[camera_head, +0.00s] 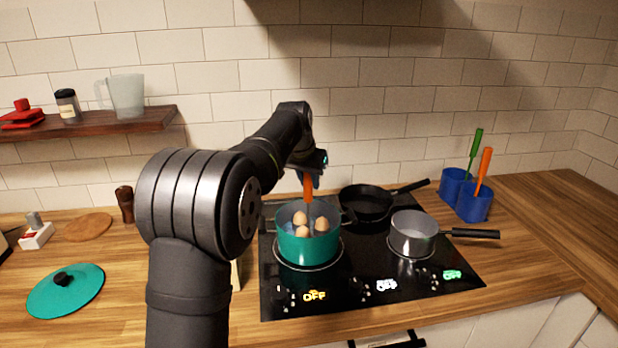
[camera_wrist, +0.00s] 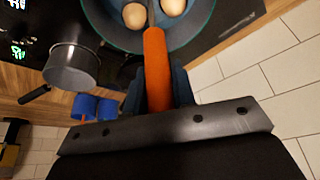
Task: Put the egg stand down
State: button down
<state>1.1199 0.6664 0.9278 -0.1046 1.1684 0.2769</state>
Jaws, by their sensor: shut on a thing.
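My gripper (camera_head: 310,178) is above the teal pot on the stove and is shut on the orange handle (camera_head: 308,188) of the egg stand. The handle also shows in the wrist view (camera_wrist: 157,70), upright between my fingers. Several brown eggs (camera_head: 300,218) sit around the stand's stem, inside the teal pot (camera_head: 310,249). The wrist view shows eggs (camera_wrist: 134,15) within the pot's rim. The base of the stand is hidden, so I cannot tell whether it touches the pot's bottom.
A grey saucepan (camera_head: 413,232) and a black frying pan (camera_head: 366,204) stand on the black hob (camera_head: 350,290). Blue holders (camera_head: 473,206) with green- and orange-handled tools stand at right. A teal lid (camera_head: 65,293) lies on the counter at left, with free wood around it.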

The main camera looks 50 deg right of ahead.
jog(key=c, duration=1.2)
grip_release()
jog(key=shift+f, duration=0.15)
jog(key=shift+r, duration=0.35)
jog(key=w+v, duration=0.1)
jog(key=v, duration=1.1)
jog(key=shift+s+r, duration=0.3)
jog(key=shift+s, duration=0.25)
jog(key=shift+f, duration=0.1)
